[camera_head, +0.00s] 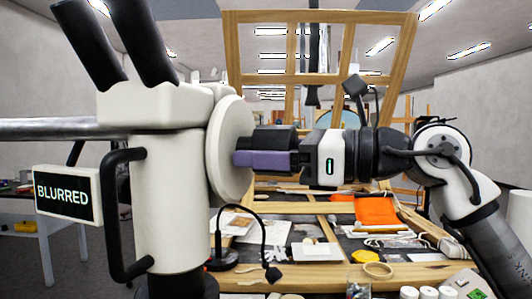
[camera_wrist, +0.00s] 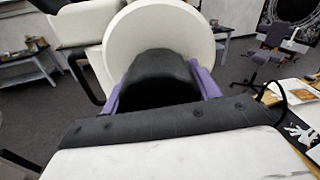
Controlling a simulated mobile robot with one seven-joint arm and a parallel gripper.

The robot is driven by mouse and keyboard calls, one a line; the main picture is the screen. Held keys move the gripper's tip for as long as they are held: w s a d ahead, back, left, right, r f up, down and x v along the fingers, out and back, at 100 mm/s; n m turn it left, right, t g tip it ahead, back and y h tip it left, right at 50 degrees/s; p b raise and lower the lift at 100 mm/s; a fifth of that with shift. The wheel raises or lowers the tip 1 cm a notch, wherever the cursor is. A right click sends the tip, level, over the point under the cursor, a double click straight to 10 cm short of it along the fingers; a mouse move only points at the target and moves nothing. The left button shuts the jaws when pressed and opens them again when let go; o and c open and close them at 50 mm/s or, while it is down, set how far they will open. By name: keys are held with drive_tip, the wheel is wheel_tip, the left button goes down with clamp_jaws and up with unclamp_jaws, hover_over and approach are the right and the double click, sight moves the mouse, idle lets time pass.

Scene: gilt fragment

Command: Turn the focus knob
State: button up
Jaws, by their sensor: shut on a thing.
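A large cream microscope (camera_head: 175,190) with two black eyepieces stands at the left. Its focus knob (camera_head: 229,150) is a wide cream disc on the right side, and it fills the upper middle of the wrist view (camera_wrist: 158,30). A small screen (camera_head: 68,196) on the microscope's left reads "BLURRED". My gripper (camera_head: 240,157) comes in level from the right, its purple fingers against the knob's face. In the wrist view the purple fingers (camera_wrist: 158,78) stand apart on either side of a dark rounded part. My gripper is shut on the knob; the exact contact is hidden.
Below my arm is a wooden-framed worktable with papers, an orange cloth (camera_head: 376,212), a tape ring (camera_head: 378,269) and white jars. A thin black gooseneck (camera_head: 262,235) rises near the microscope. A wooden easel frame (camera_head: 318,17) stands behind. A black handle (camera_head: 113,215) juts out left.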

drive_tip(key=shift+m, duration=1.9)
drive_tip(key=o, duration=1)
drive_tip(key=shift+d, duration=0.1)
drive_tip(key=b+v, duration=0.2)
drive_tip(key=v, duration=1.1)
drive_tip(key=shift+s+d+r+b, duration=0.1)
drive_tip(key=shift+s+d+b, duration=0.1)
drive_tip(key=shift+d+b, duration=0.15)
